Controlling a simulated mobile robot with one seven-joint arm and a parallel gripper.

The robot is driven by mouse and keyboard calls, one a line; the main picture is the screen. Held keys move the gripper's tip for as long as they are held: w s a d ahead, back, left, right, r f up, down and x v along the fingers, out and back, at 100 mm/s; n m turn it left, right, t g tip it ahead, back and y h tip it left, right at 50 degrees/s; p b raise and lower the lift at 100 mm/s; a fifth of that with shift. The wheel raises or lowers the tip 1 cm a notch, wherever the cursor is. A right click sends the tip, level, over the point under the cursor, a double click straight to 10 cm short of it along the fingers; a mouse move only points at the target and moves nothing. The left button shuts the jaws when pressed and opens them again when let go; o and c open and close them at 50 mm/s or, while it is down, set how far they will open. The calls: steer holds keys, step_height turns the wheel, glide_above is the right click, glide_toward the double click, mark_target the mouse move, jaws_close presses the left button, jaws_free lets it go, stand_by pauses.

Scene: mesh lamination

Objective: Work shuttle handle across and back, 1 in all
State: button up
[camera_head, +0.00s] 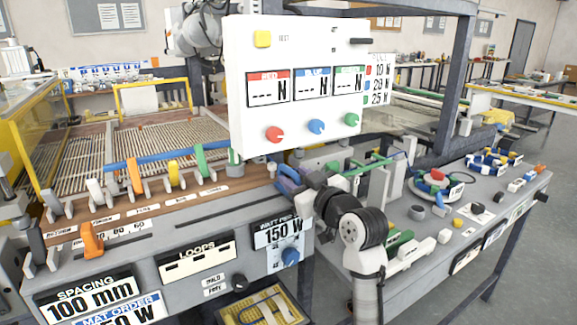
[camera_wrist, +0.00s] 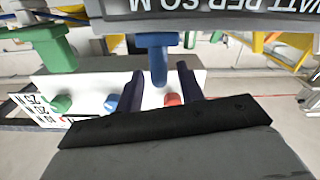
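No part is labelled as the shuttle handle. A blue post (camera_wrist: 158,60), possibly that handle, shows in the wrist view just beside the upside-down watt label. My gripper's two dark fingers (camera_wrist: 161,82) stand apart, with the post in line with the gap between them. I see space on both sides of the post's stem, and no contact. In the head view my gripper (camera_head: 287,180) is at the machine's deck, right of the wooden strip. My wrist and arm partly hide the spot, so the post is not clear there.
A white control panel (camera_head: 296,122) with red, blue and green knobs stands close above my gripper. A green post (camera_wrist: 52,48) is at the left in the wrist view. The blue watt knob (camera_head: 290,257) sits on the front face. A bench with small parts (camera_head: 435,182) is right.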

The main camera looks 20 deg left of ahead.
steer(key=shift+p+x, duration=0.4)
steer(key=shift+x, duration=1.65)
steer(key=shift+c, duration=0.5)
jaws_close()
